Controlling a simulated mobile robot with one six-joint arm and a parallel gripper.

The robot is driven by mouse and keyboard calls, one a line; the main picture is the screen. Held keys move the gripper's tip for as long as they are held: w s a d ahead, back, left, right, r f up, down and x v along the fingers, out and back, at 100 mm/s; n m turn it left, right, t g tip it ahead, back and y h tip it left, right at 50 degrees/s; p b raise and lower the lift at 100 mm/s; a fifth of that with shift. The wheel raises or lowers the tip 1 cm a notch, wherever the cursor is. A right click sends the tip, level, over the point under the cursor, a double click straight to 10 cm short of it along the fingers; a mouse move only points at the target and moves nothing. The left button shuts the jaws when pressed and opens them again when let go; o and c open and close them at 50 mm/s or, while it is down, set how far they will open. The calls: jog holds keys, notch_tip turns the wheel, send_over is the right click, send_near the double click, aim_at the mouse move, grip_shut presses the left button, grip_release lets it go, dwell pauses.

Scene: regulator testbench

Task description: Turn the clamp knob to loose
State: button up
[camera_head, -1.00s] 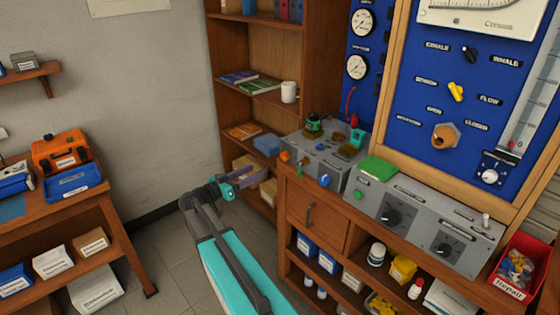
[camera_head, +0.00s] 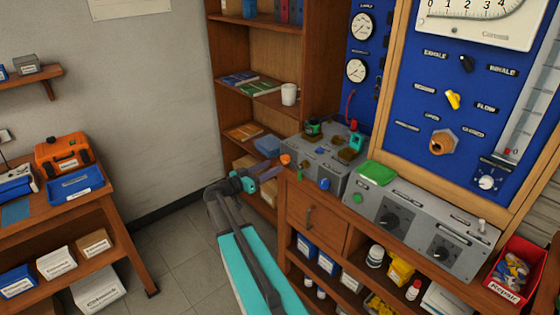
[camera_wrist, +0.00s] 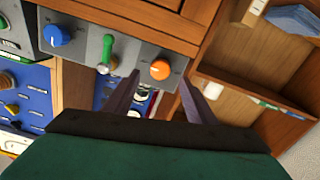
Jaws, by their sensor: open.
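A grey test box (camera_head: 318,160) stands on the wooden bench. Its front has an orange knob (camera_head: 285,159), a small lever and a blue knob (camera_head: 324,183). Labels are too small to read, so I cannot tell which is the clamp knob. My gripper (camera_head: 272,173) is open, just left of the box's front, near the orange knob. In the wrist view the orange knob (camera_wrist: 160,69) appears between the two fingertips of my gripper (camera_wrist: 160,76), with nothing held. The blue knob (camera_wrist: 56,35) lies to their left. Contact with the orange knob cannot be told.
A grey control panel (camera_head: 420,228) with black dials adjoins on the right, and a red bin (camera_head: 520,270) is at its end. A wooden shelf unit (camera_head: 255,60) stands behind my gripper. The floor (camera_head: 180,255) between the bench and left table is clear.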

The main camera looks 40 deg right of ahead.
aim_at(283, 161)
jog(key=shift+s+d+p, duration=0.2)
jog(key=shift+d+p, duration=0.6)
jog(key=shift+d, duration=1.95)
jog(key=shift+c, duration=0.2)
jog(key=c, duration=1)
